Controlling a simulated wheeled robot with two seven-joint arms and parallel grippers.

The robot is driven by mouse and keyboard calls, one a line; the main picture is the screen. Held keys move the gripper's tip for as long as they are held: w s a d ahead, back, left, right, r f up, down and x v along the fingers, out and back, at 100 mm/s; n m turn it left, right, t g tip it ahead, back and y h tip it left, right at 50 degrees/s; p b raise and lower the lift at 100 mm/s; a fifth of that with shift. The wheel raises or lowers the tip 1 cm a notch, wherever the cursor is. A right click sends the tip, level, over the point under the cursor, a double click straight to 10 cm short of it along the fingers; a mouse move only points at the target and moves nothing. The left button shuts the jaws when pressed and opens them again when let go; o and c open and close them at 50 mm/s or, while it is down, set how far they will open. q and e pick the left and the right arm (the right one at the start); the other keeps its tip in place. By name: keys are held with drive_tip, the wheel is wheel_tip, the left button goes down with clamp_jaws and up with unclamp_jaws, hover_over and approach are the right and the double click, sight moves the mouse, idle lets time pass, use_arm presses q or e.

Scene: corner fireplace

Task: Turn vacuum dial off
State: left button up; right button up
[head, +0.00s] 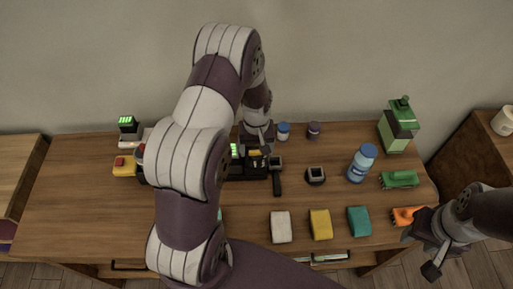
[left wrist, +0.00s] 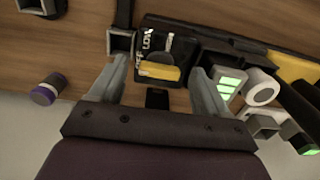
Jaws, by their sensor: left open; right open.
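The vacuum (head: 240,172) is a dark body with a green display and a yellow part, lying on the table and partly hidden by my left arm. In the left wrist view, its black panel (left wrist: 172,45) has white lettering that seems to read OFF and LOW. A yellow bar on this panel, seemingly the dial (left wrist: 158,73), lies between my open fingers. My left gripper (left wrist: 162,75) is open around it, with a gap on both sides; contact cannot be told. In the head view, my left gripper (head: 257,148) is over the vacuum. My right gripper (head: 418,252) is open and empty at the table's front right.
A blue bottle (head: 362,164), a green bottle (head: 399,130), a green brush (head: 399,180) and an orange brush (head: 405,215) stand or lie at right. White (head: 281,227), yellow (head: 320,224) and teal (head: 359,221) pieces lie in front. A green-lit device (head: 129,126) is at left.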

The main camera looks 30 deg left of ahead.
sight(256, 152)
use_arm(q)
wheel_tip(256, 152, up, 12)
drive_tip(key=b, duration=0.1)
drive_tip(key=shift+r, duration=0.1)
idle(0.4)
